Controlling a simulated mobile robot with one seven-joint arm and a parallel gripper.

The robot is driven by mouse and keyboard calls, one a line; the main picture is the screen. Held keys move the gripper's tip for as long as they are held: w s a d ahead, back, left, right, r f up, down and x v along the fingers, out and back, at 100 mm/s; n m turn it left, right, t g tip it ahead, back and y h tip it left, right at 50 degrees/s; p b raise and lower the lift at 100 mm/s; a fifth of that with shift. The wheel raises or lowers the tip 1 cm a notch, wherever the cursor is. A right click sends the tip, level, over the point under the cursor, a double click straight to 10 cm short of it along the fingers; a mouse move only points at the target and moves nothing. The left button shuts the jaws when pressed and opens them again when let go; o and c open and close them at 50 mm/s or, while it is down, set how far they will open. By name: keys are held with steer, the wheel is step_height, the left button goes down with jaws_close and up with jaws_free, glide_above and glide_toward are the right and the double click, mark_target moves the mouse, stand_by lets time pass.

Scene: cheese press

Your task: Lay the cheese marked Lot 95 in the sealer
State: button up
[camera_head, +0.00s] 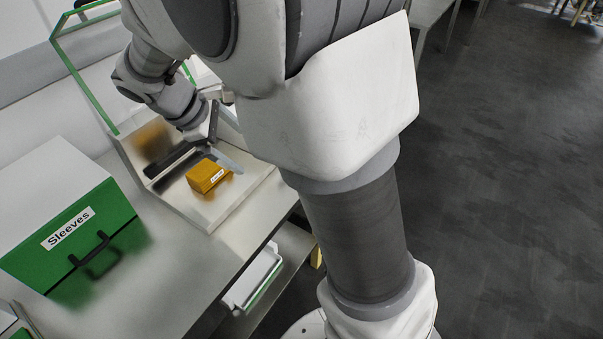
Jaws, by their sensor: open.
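An orange block of cheese (206,176) with a small white label rests on the metal plate of a low machine that looks like the sealer (238,200). The label's writing is too small to read. My gripper (213,126) is above and just behind the cheese, mostly hidden by my own arm. It is open and appears apart from the cheese. A dark bar (180,160) runs across the plate behind the cheese, and a green-edged clear guard (86,75) stands at the machine's back left.
A green and white box marked Sleeves (95,245) stands on the bench at left. The bench (165,290) is clear in front of the machine. White trays (250,280) sit on a shelf below. Open dark floor (500,200) lies at right.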

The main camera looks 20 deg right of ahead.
steer(key=s+d+r+m+t+y, duration=0.1)
steer(key=s+d+r+m+y, duration=0.1)
steer(key=s+m, duration=0.2)
steer(key=s+d+r+m+t+y, duration=0.1)
steer(key=s+r+m+y, duration=0.1)
steer(key=s, duration=0.7)
steer(key=s+d+r+m+t+y, duration=0.1)
steer(key=s+d+r+m, duration=0.1)
steer(key=s+r+m, duration=0.2)
steer(key=s+m, duration=0.2)
steer(key=m, duration=0.1)
steer(key=shift+s+d+t+y, duration=0.35)
steer(key=shift+s+t+y, duration=0.05)
